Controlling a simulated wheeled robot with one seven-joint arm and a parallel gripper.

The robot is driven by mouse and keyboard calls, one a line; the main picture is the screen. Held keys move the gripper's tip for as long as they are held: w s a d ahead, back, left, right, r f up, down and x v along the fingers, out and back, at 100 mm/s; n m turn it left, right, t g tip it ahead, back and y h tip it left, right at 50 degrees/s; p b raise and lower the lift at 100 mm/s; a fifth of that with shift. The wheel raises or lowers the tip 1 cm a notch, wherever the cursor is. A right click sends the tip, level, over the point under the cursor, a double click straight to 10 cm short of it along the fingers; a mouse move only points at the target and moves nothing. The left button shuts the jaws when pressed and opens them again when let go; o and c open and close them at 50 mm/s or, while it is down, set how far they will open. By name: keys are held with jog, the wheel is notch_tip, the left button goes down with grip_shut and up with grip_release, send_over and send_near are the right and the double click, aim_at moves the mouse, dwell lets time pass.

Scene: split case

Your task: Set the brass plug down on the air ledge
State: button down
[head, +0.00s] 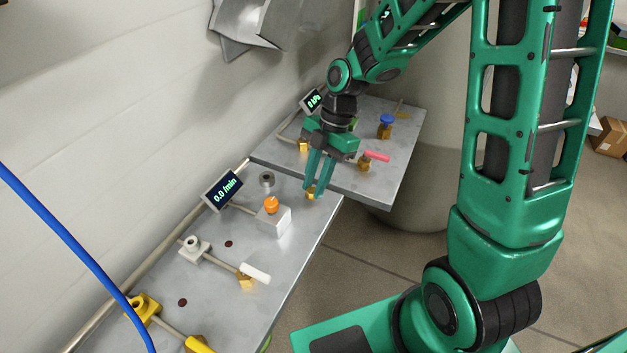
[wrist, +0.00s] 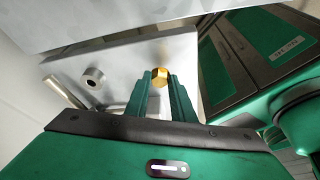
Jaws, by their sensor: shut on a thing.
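My gripper (head: 315,186) is shut on the brass plug (head: 311,194), a small gold hexagonal piece. The wrist view shows the plug (wrist: 159,77) between the two green fingertips. The plug is over the far right corner of the near grey ledge (head: 226,280), beside the edge of the far ledge (head: 385,190). I cannot tell whether it touches the surface. The near ledge has a display reading 0.0 /min (head: 222,190); the far ledge has a display reading kPa (head: 311,102). No label naming the air ledge is readable.
A grey round fitting (head: 266,180) and a white block with an orange knob (head: 272,205) stand left of my gripper. The far ledge carries a red-handled valve (head: 374,156) and a blue-knobbed valve (head: 386,122). A blue hose (head: 75,250) crosses the left foreground.

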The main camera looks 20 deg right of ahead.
jog(key=shift+f, duration=0.35)
jog(key=c, duration=1.4)
grip_release()
jog(key=shift+c, duration=0.2)
jog(key=v, duration=1.1)
jog(key=s+d+r+m+t+h, duration=0.1)
jog(key=s+d+m, duration=0.8)
jog(key=m, duration=0.5)
jog(key=s+d+r+m+h, duration=0.1)
jog(key=s+d+m+h, duration=0.1)
jog(key=s+d+m, duration=0.7)
jog(key=s+m, duration=0.5)
jog(key=m, duration=0.1)
jog(key=shift+d+t+h, duration=0.3)
jog(key=shift+d+t, duration=0.1)
